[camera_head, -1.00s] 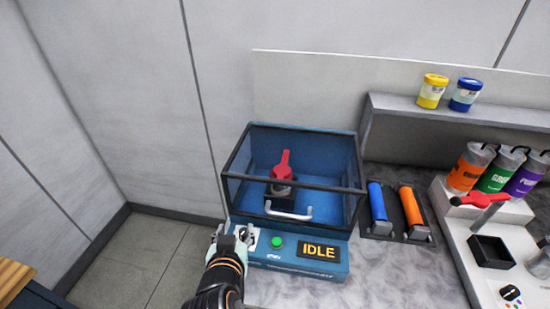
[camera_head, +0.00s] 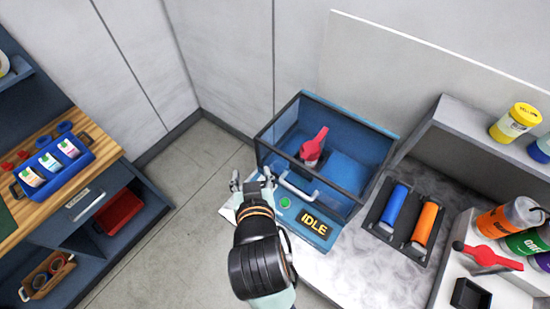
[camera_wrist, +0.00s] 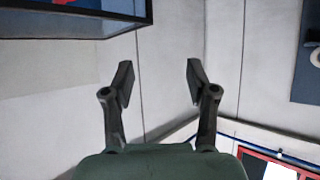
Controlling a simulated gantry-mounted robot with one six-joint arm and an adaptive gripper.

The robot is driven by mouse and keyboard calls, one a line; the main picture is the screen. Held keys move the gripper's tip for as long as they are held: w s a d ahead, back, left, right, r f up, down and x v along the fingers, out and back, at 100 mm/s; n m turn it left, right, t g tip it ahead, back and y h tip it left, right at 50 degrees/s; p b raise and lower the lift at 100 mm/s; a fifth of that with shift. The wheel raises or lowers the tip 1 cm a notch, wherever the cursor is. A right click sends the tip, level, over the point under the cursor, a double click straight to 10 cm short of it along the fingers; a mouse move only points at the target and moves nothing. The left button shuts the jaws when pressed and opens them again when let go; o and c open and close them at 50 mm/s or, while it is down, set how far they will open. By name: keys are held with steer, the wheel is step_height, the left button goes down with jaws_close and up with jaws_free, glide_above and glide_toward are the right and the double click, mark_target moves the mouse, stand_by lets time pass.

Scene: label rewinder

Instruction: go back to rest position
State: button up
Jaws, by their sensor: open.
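My gripper (camera_head: 253,181) is open and empty in the head view, in front of the left end of the blue label rewinder (camera_head: 310,222). Its two fingers stand apart in the wrist view (camera_wrist: 160,82), with only walls and floor edges between and beyond them. A red-handled part (camera_head: 313,148) stands inside the box. Whether the gripper touches the machine cannot be told.
A holder with a blue roller (camera_head: 393,207) and an orange roller (camera_head: 425,223) lies right of the machine. A wooden bench with a blue tray (camera_head: 55,166) is at left. Open floor (camera_head: 190,200) lies between.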

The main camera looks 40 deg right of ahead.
steer(key=shift+s+a+r+n+y+p, duration=0.1)
steer(key=shift+s+r+n+y+p, duration=0.1)
steer(key=shift+r, duration=0.2)
steer(key=shift+s+r+n+y+p, duration=0.1)
steer(key=shift+s+r+p, duration=0.05)
steer(key=shift+r, duration=0.25)
steer(key=s+a+r+n+t+y+p, duration=0.2)
steer(key=a+r+n+y+p, duration=0.3)
steer(key=a+r+p, duration=0.6)
steer(key=shift+s+a+r, duration=0.3)
steer(key=shift+a+r, duration=0.2)
steer(key=shift+r, duration=0.2)
